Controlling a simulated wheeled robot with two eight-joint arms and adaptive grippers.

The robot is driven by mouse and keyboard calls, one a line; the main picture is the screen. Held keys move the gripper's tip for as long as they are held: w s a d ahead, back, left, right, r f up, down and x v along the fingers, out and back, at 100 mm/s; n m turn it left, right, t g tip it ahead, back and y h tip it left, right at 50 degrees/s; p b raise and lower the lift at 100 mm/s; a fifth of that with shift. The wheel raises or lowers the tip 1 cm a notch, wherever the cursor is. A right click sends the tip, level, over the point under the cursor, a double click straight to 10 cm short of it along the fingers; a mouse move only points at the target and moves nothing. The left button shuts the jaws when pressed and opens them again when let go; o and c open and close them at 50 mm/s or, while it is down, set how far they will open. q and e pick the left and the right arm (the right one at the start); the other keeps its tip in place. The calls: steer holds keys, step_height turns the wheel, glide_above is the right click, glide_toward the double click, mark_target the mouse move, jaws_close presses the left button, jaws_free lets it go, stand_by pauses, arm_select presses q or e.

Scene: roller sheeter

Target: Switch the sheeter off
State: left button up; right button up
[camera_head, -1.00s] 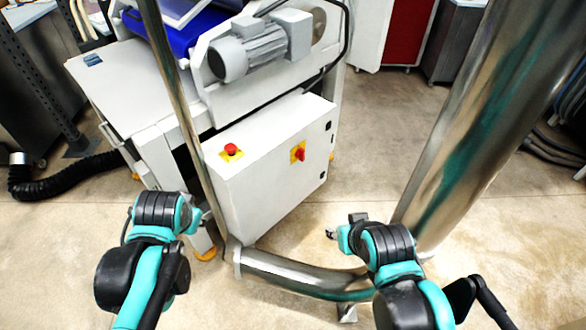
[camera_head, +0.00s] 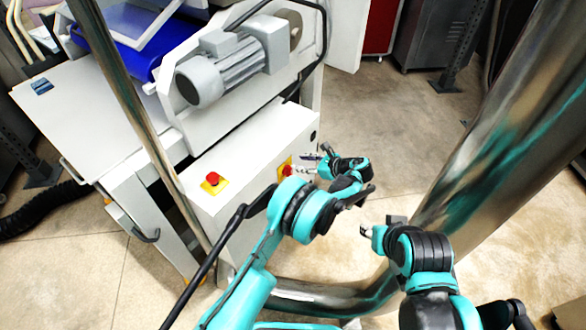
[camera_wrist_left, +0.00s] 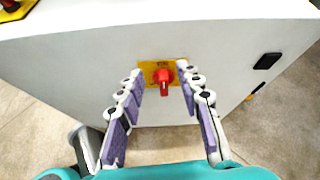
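The sheeter's white control box (camera_head: 245,160) carries a red rotary switch (camera_head: 287,170) on a yellow plate. My left gripper (camera_head: 311,165) is in front of that switch and partly covers it in the head view. In the left wrist view the red switch (camera_wrist_left: 163,77) points roughly up and down, between the tips of my left gripper (camera_wrist_left: 160,82). The fingers are spread, with a gap on each side of the knob. My right gripper (camera_head: 367,232) is low at the right, away from the box; its fingers are too small to judge.
A red mushroom button (camera_head: 212,180) on a yellow plate sits on the box top, left of the switch. A steel post (camera_head: 130,110) and a thick steel column (camera_head: 490,150) flank the box. A grey motor (camera_head: 225,70) is above.

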arm_select(q)
step_height(320, 180, down, 4)
steer(key=d+f+m+y, duration=0.1)
steer(key=d+m, duration=0.1)
steer(key=b+x, duration=0.2)
steer(key=x, duration=0.5)
steer(key=shift+a+t+b, duration=0.25)
steer(key=shift+t+b, duration=0.05)
steer(key=shift+s+r, duration=0.1)
steer(key=shift+s, duration=0.05)
jaws_close()
